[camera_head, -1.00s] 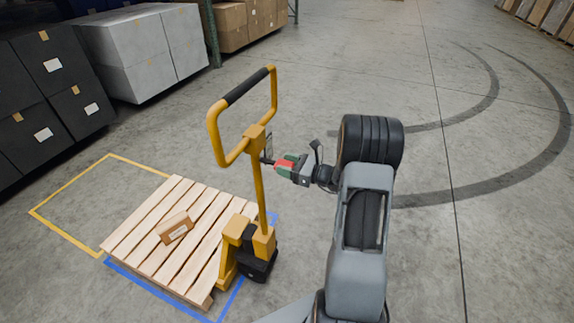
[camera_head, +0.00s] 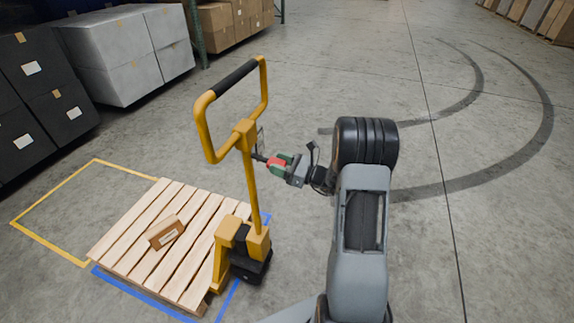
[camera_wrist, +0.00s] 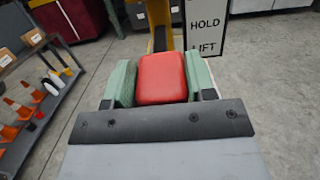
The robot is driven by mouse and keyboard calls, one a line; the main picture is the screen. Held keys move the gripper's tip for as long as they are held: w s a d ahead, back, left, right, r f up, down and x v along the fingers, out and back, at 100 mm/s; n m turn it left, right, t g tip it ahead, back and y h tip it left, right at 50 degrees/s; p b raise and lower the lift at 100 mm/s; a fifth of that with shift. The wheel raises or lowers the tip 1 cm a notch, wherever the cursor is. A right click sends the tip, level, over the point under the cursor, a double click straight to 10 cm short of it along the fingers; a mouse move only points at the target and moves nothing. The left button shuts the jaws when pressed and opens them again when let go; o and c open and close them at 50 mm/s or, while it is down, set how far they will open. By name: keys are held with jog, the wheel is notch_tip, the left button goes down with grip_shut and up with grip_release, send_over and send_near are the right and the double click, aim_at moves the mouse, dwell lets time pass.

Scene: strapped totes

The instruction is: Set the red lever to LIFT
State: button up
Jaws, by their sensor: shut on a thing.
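The red lever knob (camera_wrist: 161,78) sits between the two green fingers of my gripper (camera_wrist: 163,82) in the wrist view. My gripper is shut on it. In the head view the red knob (camera_head: 275,164) shows at the tip of my gripper (camera_head: 281,164), just right of the yellow pallet jack's mast (camera_head: 250,185). A white label plate (camera_wrist: 206,27) behind the knob reads HOLD and, below it, LIFT; its upper part is cut off by the frame. The lever's exact setting cannot be told.
The pallet jack stands at a wooden pallet (camera_head: 150,225) with a small carton (camera_head: 166,232) on it. Blue and yellow floor lines (camera_head: 50,195) lie around it. Grey and black boxes (camera_head: 130,55) stand at the back left. The floor on the right is open. A shelf with orange cones (camera_wrist: 22,113) shows left in the wrist view.

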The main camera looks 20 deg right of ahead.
jog(key=shift+w+a+f+b, duration=0.15)
jog(key=shift+f+b, duration=0.2)
jog(key=shift+f, duration=0.3)
jog(key=shift+s+a+f+b, duration=0.15)
jog(key=shift+f+b, duration=0.15)
jog(key=shift+f, duration=0.35)
jog(key=shift+w, duration=0.1)
jog(key=o, duration=1.3)
jog(key=shift+r, duration=0.15)
jog(key=shift+d, duration=0.1)
jog(key=b+v, duration=0.1)
jog(key=v, duration=1.2)
jog(key=shift+s+d, duration=0.2)
jog(key=shift+d, duration=0.05)
